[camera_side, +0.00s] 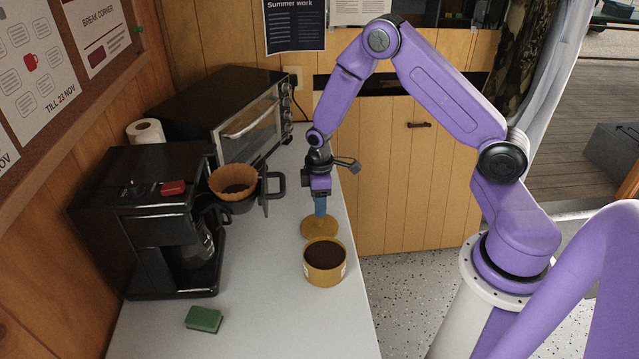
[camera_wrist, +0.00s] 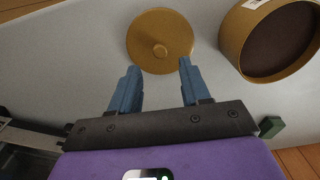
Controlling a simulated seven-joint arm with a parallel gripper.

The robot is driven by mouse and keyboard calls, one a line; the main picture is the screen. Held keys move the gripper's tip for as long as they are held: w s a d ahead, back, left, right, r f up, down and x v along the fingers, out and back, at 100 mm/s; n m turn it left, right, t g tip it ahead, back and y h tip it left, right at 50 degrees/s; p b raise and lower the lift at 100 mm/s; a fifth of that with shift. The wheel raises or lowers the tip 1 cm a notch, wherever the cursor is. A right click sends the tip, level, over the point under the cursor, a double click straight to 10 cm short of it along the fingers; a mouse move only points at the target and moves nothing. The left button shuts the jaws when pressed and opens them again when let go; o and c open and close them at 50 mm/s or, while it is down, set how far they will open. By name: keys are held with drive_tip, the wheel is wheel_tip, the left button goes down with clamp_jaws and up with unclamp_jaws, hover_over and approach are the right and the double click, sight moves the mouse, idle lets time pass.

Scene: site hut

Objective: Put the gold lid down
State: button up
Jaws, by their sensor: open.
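The gold lid (camera_side: 319,228) is a round disc lying on the white counter, just behind the gold tin. In the wrist view the lid (camera_wrist: 160,28) shows a small knob at its middle. My gripper (camera_side: 320,212) is above the lid, pointing down. In the wrist view its two blue fingers (camera_wrist: 157,72) are spread apart with nothing between them, and the lid lies beyond their tips. The open gold tin (camera_side: 325,272), full of dark brown grounds, stands beside the lid. The tin's rim also shows in the wrist view (camera_wrist: 232,40). Contact between fingers and lid cannot be made out.
A toaster oven (camera_side: 215,115) and a paper roll (camera_side: 146,132) are behind. A green sponge (camera_side: 204,319) lies at the front. The counter (camera_side: 265,300) is clear between sponge and tin.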

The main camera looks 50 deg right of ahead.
sight(319, 220)
drive_tip(key=s+a+r+n, duration=0.1)
drive_tip(key=s+a+r, duration=0.3)
drive_tip(key=r, duration=0.3)
drive_tip(key=s+a+r, duration=0.4)
drive_tip(key=r, duration=0.3)
drive_tip(key=s+r+n, duration=0.1)
drive_tip(key=s+r, duration=0.3)
drive_tip(key=s, duration=0.6)
drive_tip(key=s+a+r+n, duration=0.1)
drive_tip(key=s+r, duration=0.3)
drive_tip(key=s, duration=0.7)
drive_tip(key=shift+a+r+n, duration=0.2)
drive_tip(key=shift+a+n, duration=0.05)
drive_tip(key=shift+n, duration=0.05)
